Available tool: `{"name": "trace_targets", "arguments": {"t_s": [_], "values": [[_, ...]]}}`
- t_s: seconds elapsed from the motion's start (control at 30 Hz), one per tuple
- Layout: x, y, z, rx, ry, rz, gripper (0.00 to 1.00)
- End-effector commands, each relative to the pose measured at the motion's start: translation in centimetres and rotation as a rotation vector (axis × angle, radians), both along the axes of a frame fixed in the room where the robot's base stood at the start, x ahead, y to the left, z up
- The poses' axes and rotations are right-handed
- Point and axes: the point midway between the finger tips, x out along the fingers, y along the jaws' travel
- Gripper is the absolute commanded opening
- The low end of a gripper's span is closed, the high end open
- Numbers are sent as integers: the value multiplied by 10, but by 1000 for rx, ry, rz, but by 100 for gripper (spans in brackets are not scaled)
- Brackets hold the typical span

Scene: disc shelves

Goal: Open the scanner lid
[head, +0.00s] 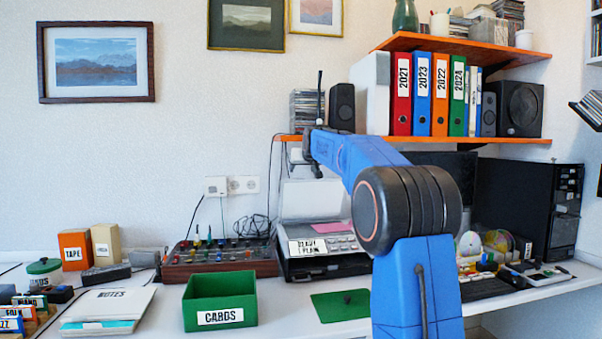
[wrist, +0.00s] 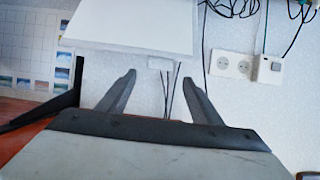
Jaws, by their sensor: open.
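The scanner (head: 318,262) is the dark, low machine with a grey top and a button panel, standing on the desk left of my arm. Its pale lid (head: 309,200) stands raised at the back, leaning towards the wall. In the wrist view a white panel, apparently the lid (wrist: 140,22), fills the top middle. My gripper (head: 317,170) is above and behind the scanner, small and partly hidden by my arm. In the wrist view my gripper (wrist: 158,78) has its fingers apart with only wall and cables between them. The fingertips appear clear of the lid.
A mixer (head: 220,258) with knobs and a green CARDS box (head: 220,300) are left of the scanner. An orange shelf (head: 440,138) with binders and speakers hangs above. A wall outlet (head: 243,185) has dangling cables. A green mat (head: 341,305) lies in front.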

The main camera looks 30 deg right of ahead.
Motion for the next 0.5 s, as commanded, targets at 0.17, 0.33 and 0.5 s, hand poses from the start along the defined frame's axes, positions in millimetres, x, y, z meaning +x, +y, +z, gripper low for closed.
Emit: {"name": "trace_targets", "arguments": {"t_s": [0.17, 0.33, 0.5], "values": [[-31, 9, 15, -1, -2, 0, 59], [-59, 17, 28, -1, -3, 0, 59], [-82, 23, 38, -1, -2, 0, 59]]}}
